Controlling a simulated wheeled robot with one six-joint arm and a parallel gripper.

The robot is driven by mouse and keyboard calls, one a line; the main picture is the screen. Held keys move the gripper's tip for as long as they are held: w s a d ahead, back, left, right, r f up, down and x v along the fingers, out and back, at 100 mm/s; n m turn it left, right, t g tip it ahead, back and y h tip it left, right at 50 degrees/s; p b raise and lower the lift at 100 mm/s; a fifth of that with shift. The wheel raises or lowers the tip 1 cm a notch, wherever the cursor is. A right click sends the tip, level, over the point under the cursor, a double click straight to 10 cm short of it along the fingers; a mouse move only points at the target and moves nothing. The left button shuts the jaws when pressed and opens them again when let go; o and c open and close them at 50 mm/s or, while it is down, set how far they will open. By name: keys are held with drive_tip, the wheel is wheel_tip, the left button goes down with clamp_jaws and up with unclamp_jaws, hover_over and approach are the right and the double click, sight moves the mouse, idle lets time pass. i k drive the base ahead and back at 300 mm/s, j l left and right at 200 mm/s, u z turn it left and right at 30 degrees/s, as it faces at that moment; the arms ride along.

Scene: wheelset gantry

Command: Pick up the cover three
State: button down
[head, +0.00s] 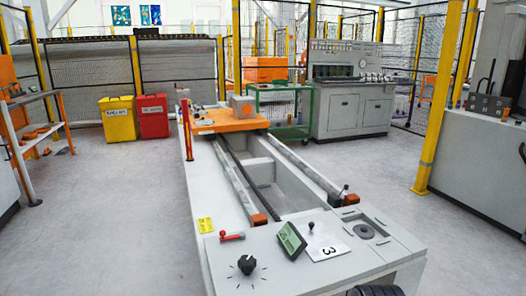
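A flat white plate marked with a black "3" (326,251), which looks like cover three, lies on the near end top of the long white machine bed (222,262). A small black knob (311,226) stands at its far edge; I cannot tell whether it belongs to the plate. A tilted green display (291,240) stands close to the plate's left. A round grey disc (364,231) sits in a panel to its right. I cannot make out my gripper; only a dark ribbed part, possibly mine, shows at the bottom edge.
A black dial (247,264) and a red lever (231,237) are on the same top. An orange carriage (224,119) sits far along the rails. Yellow (119,119) and red bins (152,115) stand back left. A yellow post (440,110) stands right. Floor is clear on both sides.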

sight(323, 243)
drive_tip(key=i+l+z, duration=0.3)
drive_tip(key=i+l, duration=1.05)
drive_tip(key=i, duration=0.1)
